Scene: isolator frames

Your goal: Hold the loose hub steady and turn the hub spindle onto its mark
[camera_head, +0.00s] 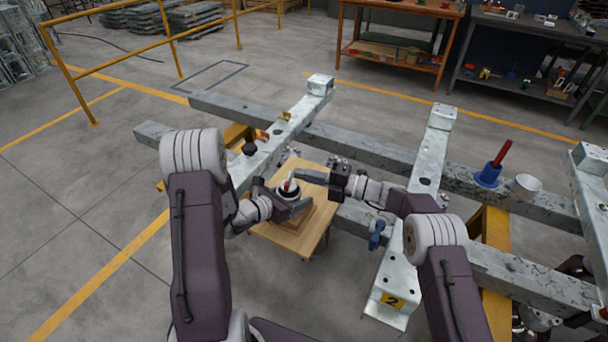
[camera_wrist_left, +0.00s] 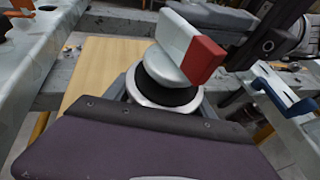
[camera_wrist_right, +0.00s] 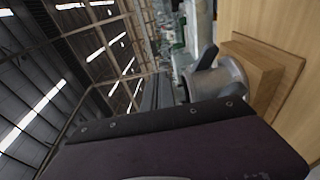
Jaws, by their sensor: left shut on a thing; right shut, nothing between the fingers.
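The hub (camera_head: 288,194) stands upright on a wooden block on a light wooden board (camera_head: 298,240). In the left wrist view the hub (camera_wrist_left: 165,92) has a silver rim and a black ring. On top sits the spindle (camera_wrist_left: 180,50), a pale grey bar with a red end; it also shows in the head view (camera_head: 289,184). My left gripper (camera_head: 291,207) is shut around the hub's body. My right gripper (camera_head: 304,175) is shut and empty, just right of and behind the spindle, seemingly apart from it. The mark cannot be made out. In the right wrist view the hub's grey side (camera_wrist_right: 228,72) shows.
Grey steel beams (camera_head: 365,150) cross behind and right of the board. A blue holder with a red handle (camera_head: 489,174) and a white cup (camera_head: 525,187) stand on a beam at right. A blue clamp (camera_head: 376,236) sits right of the board. Open floor lies left.

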